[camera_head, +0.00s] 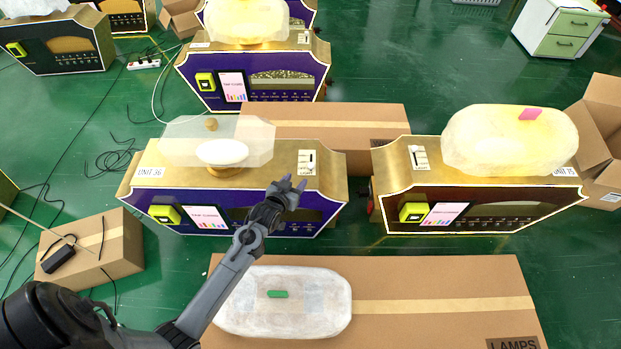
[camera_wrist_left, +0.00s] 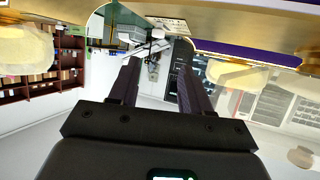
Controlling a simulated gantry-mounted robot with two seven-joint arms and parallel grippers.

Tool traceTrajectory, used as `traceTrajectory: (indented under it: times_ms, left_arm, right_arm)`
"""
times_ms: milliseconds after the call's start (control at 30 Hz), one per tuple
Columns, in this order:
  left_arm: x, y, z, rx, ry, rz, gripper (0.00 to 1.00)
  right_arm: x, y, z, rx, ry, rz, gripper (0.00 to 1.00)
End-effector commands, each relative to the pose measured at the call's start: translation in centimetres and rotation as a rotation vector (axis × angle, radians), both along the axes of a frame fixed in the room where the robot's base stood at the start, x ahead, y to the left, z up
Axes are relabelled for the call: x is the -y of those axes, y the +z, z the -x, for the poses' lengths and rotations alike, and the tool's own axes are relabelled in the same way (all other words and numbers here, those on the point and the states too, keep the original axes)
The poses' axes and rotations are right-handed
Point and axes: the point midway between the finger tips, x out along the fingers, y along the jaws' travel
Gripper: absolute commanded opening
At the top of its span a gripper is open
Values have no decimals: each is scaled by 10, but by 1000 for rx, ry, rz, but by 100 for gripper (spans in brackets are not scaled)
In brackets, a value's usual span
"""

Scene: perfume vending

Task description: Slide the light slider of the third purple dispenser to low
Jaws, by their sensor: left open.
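A purple dispenser with a gold top, labelled "UNIT 36" (camera_head: 285,228), stands in the middle of the head view. A white slider plate (camera_head: 307,162) with a dark slot is on the right of its top; the slider's setting is too small to read. My left gripper (camera_head: 290,184) is open and empty, just in front of and left of that plate, over the dispenser's front edge. I cannot tell whether it touches. In the left wrist view the open fingers (camera_wrist_left: 158,66) have nothing between them, and a pale plate (camera_wrist_left: 168,24) shows on gold beyond them. My right gripper is out of view.
Another purple dispenser (camera_head: 290,92) stands behind, with more further back. A brown dispenser (camera_head: 482,218) stands to the right. A white lid-like cover (camera_head: 240,315) lies on a cardboard box (camera_head: 440,278) in front. A clear cover (camera_head: 180,140) sits over a pale oval on UNIT 36.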

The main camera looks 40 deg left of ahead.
Motion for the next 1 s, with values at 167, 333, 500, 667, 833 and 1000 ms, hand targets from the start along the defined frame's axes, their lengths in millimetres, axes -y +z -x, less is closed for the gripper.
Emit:
traceTrajectory:
  times_ms: [167,333,500,667,833,1000]
  left_arm:
    - [0,-10,-9,13,-1,0,48]
    - [-4,-17,-23,16,-2,0,48]
    - [-11,-28,-47,16,-1,-1,48]
    - [-17,-38,-70,16,-2,0,48]
    - [-22,-46,-89,14,-1,0,48]
    - [-25,-48,-99,14,-1,0,48]
  right_arm:
    - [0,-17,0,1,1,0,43]
    - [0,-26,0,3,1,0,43]
    - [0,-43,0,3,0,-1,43]
    - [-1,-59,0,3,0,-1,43]
    - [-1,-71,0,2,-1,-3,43]
    - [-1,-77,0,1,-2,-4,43]
